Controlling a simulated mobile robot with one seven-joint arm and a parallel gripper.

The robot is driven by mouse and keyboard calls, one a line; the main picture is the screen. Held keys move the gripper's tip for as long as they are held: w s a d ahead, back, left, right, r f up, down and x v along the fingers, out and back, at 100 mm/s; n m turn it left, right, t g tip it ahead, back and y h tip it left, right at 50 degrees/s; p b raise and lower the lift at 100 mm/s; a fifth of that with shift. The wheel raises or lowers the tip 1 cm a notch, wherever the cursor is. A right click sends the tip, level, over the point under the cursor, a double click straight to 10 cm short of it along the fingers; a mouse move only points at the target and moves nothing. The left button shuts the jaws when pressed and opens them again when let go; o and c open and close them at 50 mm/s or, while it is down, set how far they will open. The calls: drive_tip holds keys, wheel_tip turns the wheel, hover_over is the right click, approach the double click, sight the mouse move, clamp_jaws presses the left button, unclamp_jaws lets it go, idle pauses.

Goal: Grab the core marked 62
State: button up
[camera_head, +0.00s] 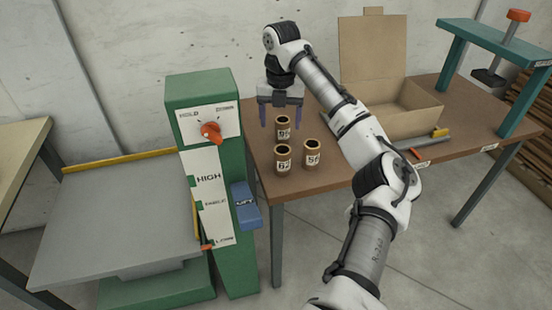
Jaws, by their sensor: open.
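Three short brown cores with white number labels stand upright on the brown table. The front left core (282,161) has a label that seems to read 62, though the print is small. The right core (312,155) and the back core (283,130) have labels I cannot read surely. My gripper (281,122) is open and points down, with its two dark fingers apart. In the picture it is just above the back core, with the fingertips at either side of that core's top. I cannot tell its height or depth exactly. Nothing is held.
An open cardboard box (400,115) stands on the brown table (330,178) to the right, behind my arm. A teal press (490,45) stands at the table's right end. The green machine (212,170) with an orange knob stands close left of the cores.

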sight(283, 150)
wheel_tip(283, 150, down, 8)
drive_tip(key=shift+d+r+p, duration=0.1)
drive_tip(key=shift+p, duration=0.35)
drive_tip(key=shift+d+f+p, duration=0.15)
drive_tip(key=shift+f+p, duration=0.25)
drive_tip(key=shift+f, duration=0.95)
drive_tip(key=shift+d+f+p, duration=0.1)
drive_tip(key=shift+f+p, duration=0.3)
drive_tip(key=shift+f, duration=0.9)
drive_tip(key=c, duration=1.1)
drive_tip(key=shift+r, duration=0.1)
